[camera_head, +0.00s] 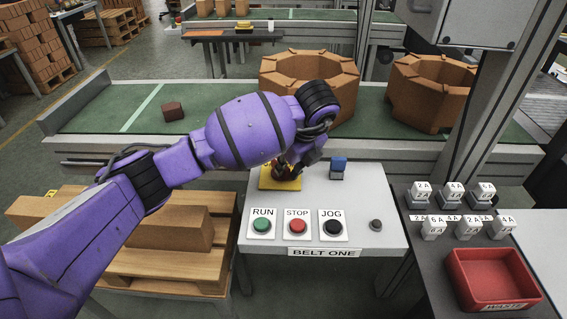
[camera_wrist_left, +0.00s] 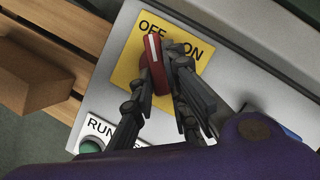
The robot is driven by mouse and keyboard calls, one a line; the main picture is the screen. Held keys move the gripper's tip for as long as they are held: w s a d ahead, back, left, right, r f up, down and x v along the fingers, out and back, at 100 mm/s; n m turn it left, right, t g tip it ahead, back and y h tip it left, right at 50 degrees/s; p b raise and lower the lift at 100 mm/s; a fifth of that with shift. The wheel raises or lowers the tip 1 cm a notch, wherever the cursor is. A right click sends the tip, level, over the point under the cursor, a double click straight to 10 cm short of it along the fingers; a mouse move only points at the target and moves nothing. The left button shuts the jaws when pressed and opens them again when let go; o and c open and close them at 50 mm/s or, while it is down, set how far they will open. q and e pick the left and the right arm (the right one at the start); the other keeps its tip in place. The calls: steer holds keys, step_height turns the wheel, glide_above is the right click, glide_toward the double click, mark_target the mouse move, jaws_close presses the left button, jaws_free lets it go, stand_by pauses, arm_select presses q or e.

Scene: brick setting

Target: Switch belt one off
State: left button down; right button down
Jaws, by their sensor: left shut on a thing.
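The belt one panel (camera_head: 375,205) is a light grey box with a yellow switch plate (camera_head: 268,184) at its back left. In the left wrist view the yellow plate (camera_wrist_left: 128,66) carries the words OFF and ON. A red switch handle (camera_wrist_left: 152,62) with a white line stands on it, its far end close to the OFF lettering. My left gripper (camera_head: 287,172) is over the plate, fingers down. In the wrist view its fingers (camera_wrist_left: 162,72) are shut on the red handle, one on each side. The handle is mostly hidden in the head view.
Green RUN (camera_head: 262,225), red STOP (camera_head: 297,226) and black JOG (camera_head: 333,227) buttons sit along the panel front. A blue part (camera_head: 338,167) stands right of the plate. The belt (camera_head: 95,112) runs behind. A red waste bin (camera_head: 490,278) is at right.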

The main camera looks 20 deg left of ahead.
arm_select(q)
steer(key=shift+w+d+r+n, duration=0.1)
steer(key=shift+n, duration=0.5)
steer(key=shift+g, duration=0.3)
steer(key=c, duration=1.8)
jaws_free()
steer(key=shift+o, duration=0.4)
steer(key=v, duration=1.1)
steer(key=shift+d+r, duration=0.2)
steer(key=shift+r, duration=0.15)
